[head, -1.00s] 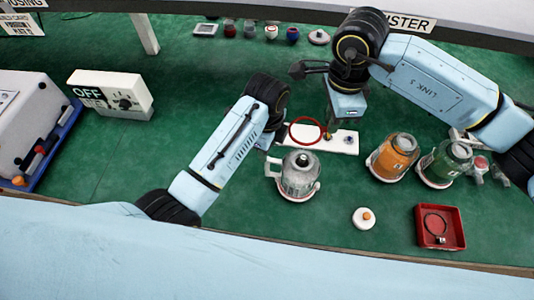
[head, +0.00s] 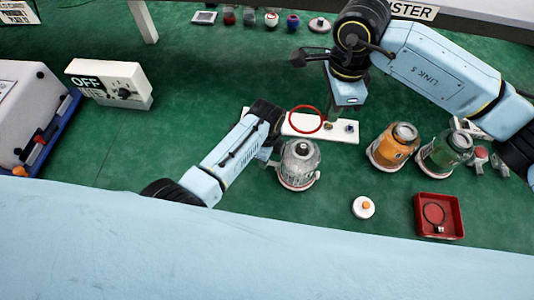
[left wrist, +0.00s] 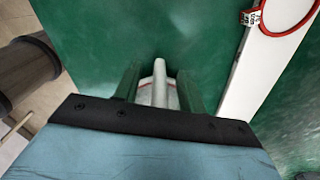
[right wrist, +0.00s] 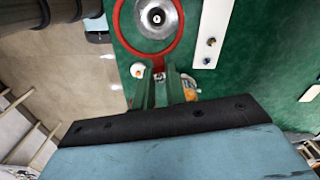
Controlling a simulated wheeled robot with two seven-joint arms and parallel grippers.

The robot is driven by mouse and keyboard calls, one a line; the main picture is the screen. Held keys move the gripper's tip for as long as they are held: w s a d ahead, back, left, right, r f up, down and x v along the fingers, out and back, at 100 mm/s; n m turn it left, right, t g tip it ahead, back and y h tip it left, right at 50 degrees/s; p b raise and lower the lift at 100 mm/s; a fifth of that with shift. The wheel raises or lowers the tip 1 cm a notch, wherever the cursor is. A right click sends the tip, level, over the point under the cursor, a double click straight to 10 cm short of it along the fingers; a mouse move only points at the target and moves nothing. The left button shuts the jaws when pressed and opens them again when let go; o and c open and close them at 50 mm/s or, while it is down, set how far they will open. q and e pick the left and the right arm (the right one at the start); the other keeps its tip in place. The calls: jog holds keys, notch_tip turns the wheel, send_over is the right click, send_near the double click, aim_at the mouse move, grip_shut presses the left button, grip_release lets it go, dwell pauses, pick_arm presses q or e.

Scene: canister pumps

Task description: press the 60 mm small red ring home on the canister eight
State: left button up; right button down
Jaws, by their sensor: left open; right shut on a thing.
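The red ring (head: 305,119) hangs above a white plate, behind the clear canister, in the head view. My right gripper (head: 329,116) is shut on its edge; the right wrist view shows the ring (right wrist: 180,40) between the fingertips. There the ring frames the canister's round lid (right wrist: 156,17) below, apart in height as far as I can tell. The clear canister (head: 299,168) stands upright on the table; its number is not readable.
The white plate (head: 300,127) carries small posts. An orange canister (head: 392,148) and a green canister (head: 446,158) stand to the right. A white knob disc (head: 363,207) and a red tray (head: 421,226) lie in front. A switch box (head: 108,84) stands left.

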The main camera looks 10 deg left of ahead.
pick_arm(q)
grip_shut()
dwell(0.4)
pick_arm(e)
jog(key=s+a+f+m, duration=0.2)
jog(key=s+f+m, duration=0.3)
jog(key=m, duration=1.1)
jog(key=shift+s, duration=0.35)
jog(key=shift+f, duration=0.1)
